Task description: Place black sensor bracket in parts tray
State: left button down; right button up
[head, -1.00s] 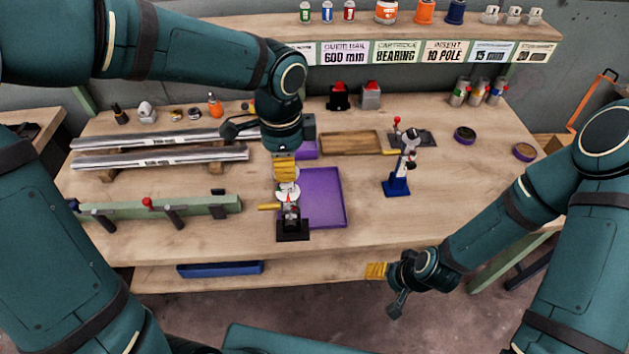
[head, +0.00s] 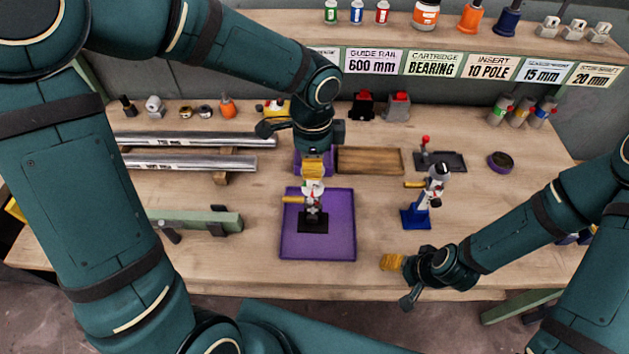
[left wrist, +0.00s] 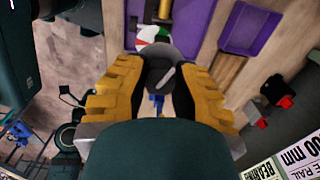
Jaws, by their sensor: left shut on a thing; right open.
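The black sensor bracket (head: 312,220) has a black square base, a yellow side piece and a pale top with red and green parts. My left gripper (head: 313,178) is shut on its top and holds it upright. The base appears over the middle of the purple parts tray (head: 340,245); I cannot tell whether it touches the tray floor. In the left wrist view the bracket's dark round top (left wrist: 159,72) is between the yellow fingers. My right gripper (head: 393,262) is open and empty near the table's front edge.
A similar bracket with a blue base (head: 416,217) stands right of the tray. A wooden tray (head: 369,160) and a small purple bin (head: 299,166) lie behind. Metal rails (head: 195,140) lie at left. The table at the right front is mostly clear.

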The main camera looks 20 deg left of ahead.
jog(key=shift+w+f+b, duration=0.1)
jog(key=shift+f+b, duration=0.25)
jog(key=shift+f, duration=0.1)
pick_arm(q)
notch_tip(320, 180, down, 4)
jog(key=shift+w+f, duration=0.1)
jog(key=shift+f, duration=0.15)
jog(key=c, duration=0.9)
grip_release()
jog(key=shift+f, duration=0.15)
jog(key=shift+o, duration=0.2)
jog(key=shift+r, duration=0.55)
pick_arm(e)
jog(key=shift+r, duration=0.15)
pick_arm(q)
notch_tip(320, 180, up, 11)
jog(key=shift+r+p, duration=0.1)
jog(key=shift+p, duration=0.9)
pick_arm(e)
notch_tip(320, 180, up, 2)
